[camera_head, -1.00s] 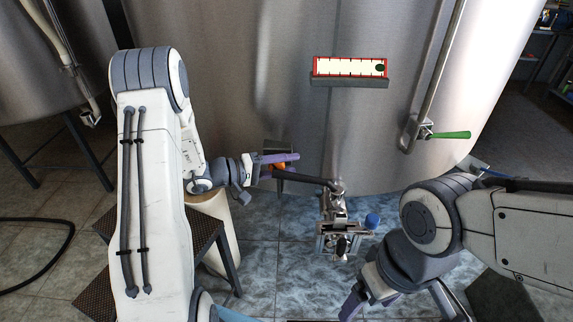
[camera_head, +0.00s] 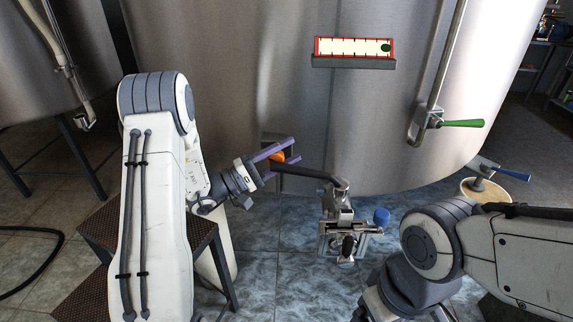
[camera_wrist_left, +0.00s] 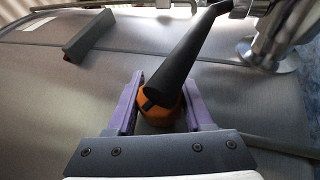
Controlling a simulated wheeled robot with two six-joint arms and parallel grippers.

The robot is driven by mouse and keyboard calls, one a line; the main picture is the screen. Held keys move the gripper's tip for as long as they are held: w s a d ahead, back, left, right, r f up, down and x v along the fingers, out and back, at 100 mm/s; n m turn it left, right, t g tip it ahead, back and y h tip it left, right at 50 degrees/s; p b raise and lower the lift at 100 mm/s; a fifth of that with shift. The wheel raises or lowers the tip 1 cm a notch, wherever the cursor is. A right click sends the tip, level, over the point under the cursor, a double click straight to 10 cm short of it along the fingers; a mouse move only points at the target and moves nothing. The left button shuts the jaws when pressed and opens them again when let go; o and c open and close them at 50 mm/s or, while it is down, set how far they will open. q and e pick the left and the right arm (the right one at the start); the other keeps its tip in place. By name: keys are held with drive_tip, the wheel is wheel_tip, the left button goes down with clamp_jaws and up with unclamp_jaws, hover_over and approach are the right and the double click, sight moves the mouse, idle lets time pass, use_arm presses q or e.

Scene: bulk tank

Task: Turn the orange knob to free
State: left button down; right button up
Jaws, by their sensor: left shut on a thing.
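The orange knob (camera_head: 277,156) sits low at the front of the big steel tank, at the left end of a black lever or pipe (camera_head: 305,173). In the left wrist view the knob (camera_wrist_left: 160,112) is round, with a dark mark, and the black bar (camera_wrist_left: 187,62) runs over it towards the upper right. My left gripper (camera_head: 294,148) has its purple fingers on both sides of the knob and is shut on it; the fingers also show in the wrist view (camera_wrist_left: 163,92). The fingers of my right gripper are out of the picture below.
A metal valve fitting (camera_head: 343,225) with a blue cap (camera_head: 381,216) stands right of the knob. A red-framed gauge (camera_head: 353,48) is on the tank (camera_head: 230,70). A green handle (camera_head: 462,123) and a blue handle (camera_head: 514,174) are at right. A dark stepped stand (camera_head: 130,235) is by my left arm.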

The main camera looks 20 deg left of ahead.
use_arm(q)
drive_tip(key=shift+a+n+t+b, duration=0.1)
drive_tip(key=shift+n+t+b, duration=0.3)
drive_tip(key=shift+t, duration=0.1)
drive_tip(key=shift+r+h, duration=0.1)
drive_tip(key=shift+h, duration=0.2)
drive_tip(key=shift+c, duration=1.6)
unclamp_jaws()
drive_tip(key=v, duration=1)
drive_tip(key=shift+s, duration=0.15)
drive_tip(key=shift+a, duration=0.1)
